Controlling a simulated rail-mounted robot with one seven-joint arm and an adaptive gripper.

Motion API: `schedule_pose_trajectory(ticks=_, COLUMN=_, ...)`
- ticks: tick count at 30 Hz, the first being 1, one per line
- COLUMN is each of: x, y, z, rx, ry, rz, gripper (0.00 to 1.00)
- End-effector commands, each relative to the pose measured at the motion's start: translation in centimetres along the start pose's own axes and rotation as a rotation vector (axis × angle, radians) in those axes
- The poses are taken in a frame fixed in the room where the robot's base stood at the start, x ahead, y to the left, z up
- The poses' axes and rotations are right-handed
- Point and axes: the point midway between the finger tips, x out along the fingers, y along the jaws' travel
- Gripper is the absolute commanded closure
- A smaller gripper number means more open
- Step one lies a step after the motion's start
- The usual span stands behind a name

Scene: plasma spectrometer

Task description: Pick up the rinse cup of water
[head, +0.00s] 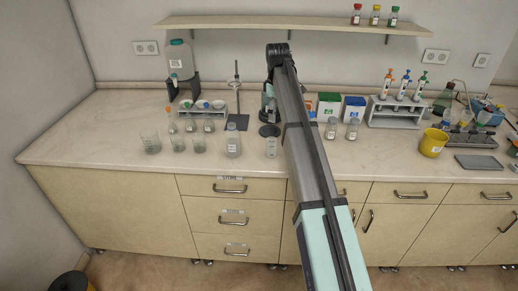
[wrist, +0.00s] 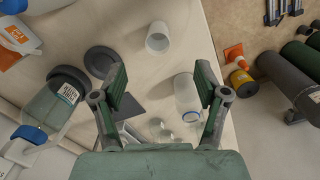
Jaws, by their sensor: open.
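The rinse cup, a translucent whitish cup (head: 271,148), stands upright near the front of the bench, just left of my arm. It also shows in the wrist view as an open-topped cup (wrist: 158,38), above the gap between my fingers. My gripper (wrist: 161,82) is open, with nothing between its two green fingers. The cup lies beyond the fingertips and apart from them. In the head view my arm mostly hides the gripper. I cannot make out the water in the cup.
A capped plastic bottle (wrist: 187,95) stands close to the right finger; it is left of the cup in the head view (head: 233,145). A dark round disc (head: 269,130) lies behind the cup. A large labelled bottle (wrist: 52,105) stands left of the fingers. Beakers (head: 150,144) stand farther left.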

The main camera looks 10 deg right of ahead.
Motion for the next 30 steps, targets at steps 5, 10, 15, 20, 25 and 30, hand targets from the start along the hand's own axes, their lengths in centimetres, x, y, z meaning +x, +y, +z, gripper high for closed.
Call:
schedule_pose_trajectory(ticks=5, x=-0.7, y=1.1, z=-1.0, rx=-0.033, ry=0.027, rz=-0.010, gripper=0.27)
schedule_pose_trajectory(ticks=10, x=1.8, y=0.9, z=-1.0, rx=-0.033, ry=0.026, rz=-0.012, gripper=0.27)
schedule_pose_trajectory(ticks=15, x=5.2, y=0.8, z=-1.1, rx=-0.032, ry=0.025, rz=-0.012, gripper=0.27)
schedule_pose_trajectory(ticks=20, x=8.2, y=0.9, z=-1.2, rx=-0.032, ry=0.026, rz=-0.011, gripper=0.27)
schedule_pose_trajectory(ticks=25, x=10.4, y=0.9, z=-1.3, rx=-0.032, ry=0.026, rz=-0.010, gripper=0.27)
schedule_pose_trajectory(ticks=30, x=11.1, y=0.9, z=-1.3, rx=-0.032, ry=0.027, rz=-0.010, gripper=0.27)
